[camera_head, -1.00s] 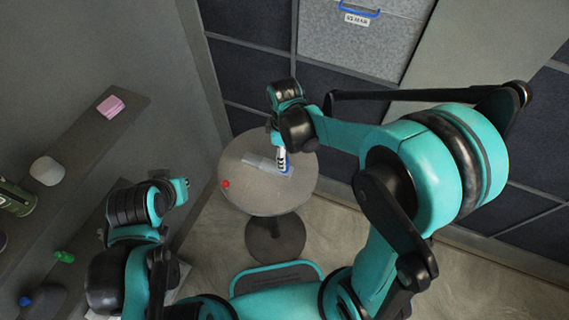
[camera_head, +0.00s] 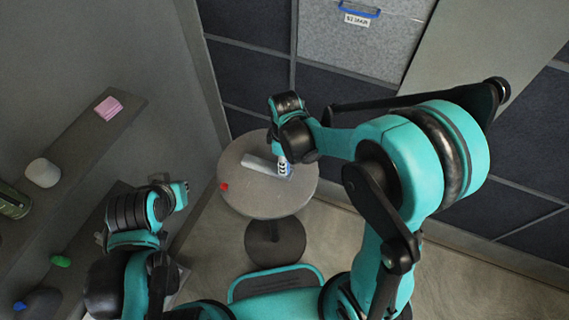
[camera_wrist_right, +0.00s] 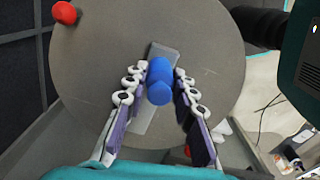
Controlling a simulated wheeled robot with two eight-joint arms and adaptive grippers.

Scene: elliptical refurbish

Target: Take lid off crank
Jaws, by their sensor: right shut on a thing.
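A flat grey crank (camera_wrist_right: 152,118) lies on the round table; in the head view it shows as a pale bar (camera_head: 260,163) beside my right gripper. The blue lid (camera_wrist_right: 159,82) is a short round piece over the middle of the crank in the right wrist view. My right gripper (camera_wrist_right: 158,95) points down over the table with a finger on each side of the blue lid, shut on it. Whether the lid still touches the crank cannot be told. My right gripper also shows in the head view (camera_head: 283,167).
The round grey table (camera_head: 250,200) has bare room around the crank. A red knob-like piece (camera_wrist_right: 64,13) lies near its edge. Shelves at left hold a pink block (camera_head: 108,108), a white rounded object (camera_head: 42,172) and a green can (camera_head: 12,201). A cabinet front (camera_head: 360,45) stands behind.

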